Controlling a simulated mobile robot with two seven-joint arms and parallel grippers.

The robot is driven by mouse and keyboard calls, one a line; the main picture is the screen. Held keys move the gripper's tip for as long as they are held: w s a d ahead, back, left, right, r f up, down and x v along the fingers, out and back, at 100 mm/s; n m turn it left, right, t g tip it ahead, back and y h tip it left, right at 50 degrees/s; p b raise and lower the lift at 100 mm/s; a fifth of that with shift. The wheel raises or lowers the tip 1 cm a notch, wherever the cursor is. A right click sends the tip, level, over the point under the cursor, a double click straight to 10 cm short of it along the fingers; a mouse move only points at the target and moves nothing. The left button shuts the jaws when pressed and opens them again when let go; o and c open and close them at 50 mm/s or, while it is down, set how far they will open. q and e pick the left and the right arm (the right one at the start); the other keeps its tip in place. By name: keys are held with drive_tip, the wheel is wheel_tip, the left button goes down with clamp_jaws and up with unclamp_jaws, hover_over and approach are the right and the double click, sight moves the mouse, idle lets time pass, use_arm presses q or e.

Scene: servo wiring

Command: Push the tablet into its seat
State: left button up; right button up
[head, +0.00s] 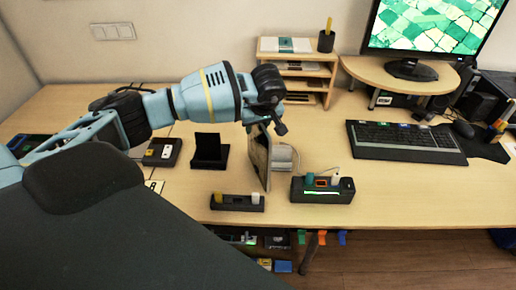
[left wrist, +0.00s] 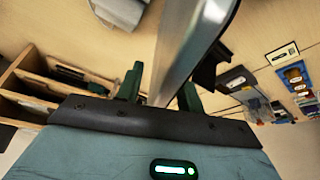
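The tablet (head: 259,160) is a thin grey slab, upright and seen nearly edge-on in the head view. My left gripper (head: 264,126) is shut on its upper end; in the left wrist view the tablet (left wrist: 190,45) runs between the two dark green fingers (left wrist: 160,92). The likely seat is a black stand (head: 209,152) with an upright back, on the desk to the left of the tablet. The tablet is apart from it. The stand shows partly in the left wrist view (left wrist: 207,72), behind the tablet. My right gripper is not in view.
A white rounded object (head: 284,157) stands just behind the tablet. In front are a low black holder (head: 237,203) and a black box (head: 322,190) with plugs and a green light. A switch box (head: 162,152) is left of the stand. A wooden shelf (head: 298,70) and keyboard (head: 405,142) stand farther back.

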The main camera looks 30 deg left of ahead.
use_arm(q)
drive_tip(key=shift+f, duration=0.2)
drive_tip(key=shift+c, duration=0.3)
clamp_jaws()
idle(1.4)
